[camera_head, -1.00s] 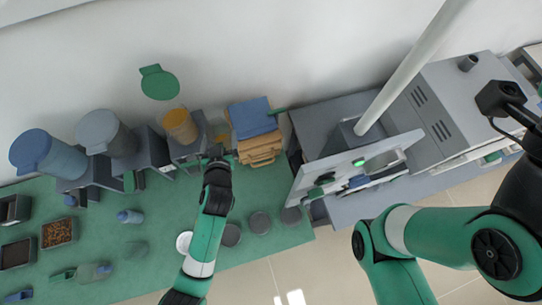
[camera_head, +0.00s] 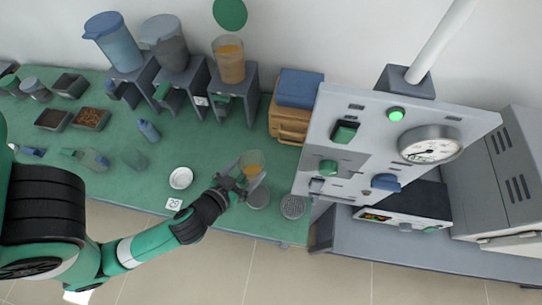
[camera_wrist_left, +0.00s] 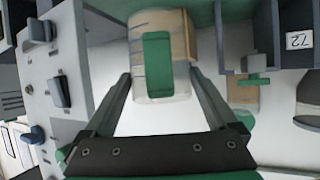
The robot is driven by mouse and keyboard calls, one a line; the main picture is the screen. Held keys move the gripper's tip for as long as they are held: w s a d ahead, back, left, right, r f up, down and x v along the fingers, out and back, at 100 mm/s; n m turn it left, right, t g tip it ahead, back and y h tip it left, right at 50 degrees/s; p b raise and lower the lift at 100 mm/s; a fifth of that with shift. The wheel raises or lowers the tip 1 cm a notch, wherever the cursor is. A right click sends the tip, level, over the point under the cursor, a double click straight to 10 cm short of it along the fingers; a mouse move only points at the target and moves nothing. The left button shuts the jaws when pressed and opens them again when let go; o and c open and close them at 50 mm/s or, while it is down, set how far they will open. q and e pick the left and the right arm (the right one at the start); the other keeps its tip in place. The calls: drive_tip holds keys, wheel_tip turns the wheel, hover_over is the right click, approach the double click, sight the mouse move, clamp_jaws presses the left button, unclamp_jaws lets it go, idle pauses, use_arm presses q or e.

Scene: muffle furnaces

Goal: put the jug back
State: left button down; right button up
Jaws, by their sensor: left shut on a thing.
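A clear jug (camera_head: 252,164) with orange-brown contents is in my left gripper (camera_head: 240,186), above the front part of the green table. In the left wrist view the jug (camera_wrist_left: 181,45) sits between my gripper's two fingers (camera_wrist_left: 158,85), with its green handle (camera_wrist_left: 157,52) facing the camera. The fingers are shut on it. Round grey discs (camera_head: 292,207) lie on the table near the jug; another disc (camera_head: 258,200) is close below it. My right gripper is not in view.
Dispensers with blue (camera_head: 115,45), grey (camera_head: 168,45) and orange-brown (camera_head: 229,62) hoppers stand at the back. A tan box with a blue top (camera_head: 300,88) is near a grey gauge panel (camera_head: 350,110) on the right. A white dish (camera_head: 181,178) and number card (camera_head: 173,203) lie left of the gripper.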

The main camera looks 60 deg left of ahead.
use_arm(q)
drive_tip(key=w+a+f+b, duration=0.1)
drive_tip(key=w+a+f, duration=0.2)
drive_tip(key=f, duration=0.1)
drive_tip(key=w+a+f+b, duration=0.1)
drive_tip(key=w+a+f, duration=0.2)
drive_tip(key=f, duration=0.1)
drive_tip(key=w+a+f+b, duration=0.1)
drive_tip(key=w+a+f, duration=0.2)
drive_tip(key=f, duration=0.1)
drive_tip(key=shift+a+f+b, duration=0.3)
drive_tip(key=shift+a+f, duration=0.05)
drive_tip(key=shift+f, duration=0.05)
drive_tip(key=shift+r, duration=0.1)
drive_tip(key=shift+w, duration=0.1)
drive_tip(key=shift+c, duration=0.3)
unclamp_jaws()
drive_tip(key=shift+o, duration=0.3)
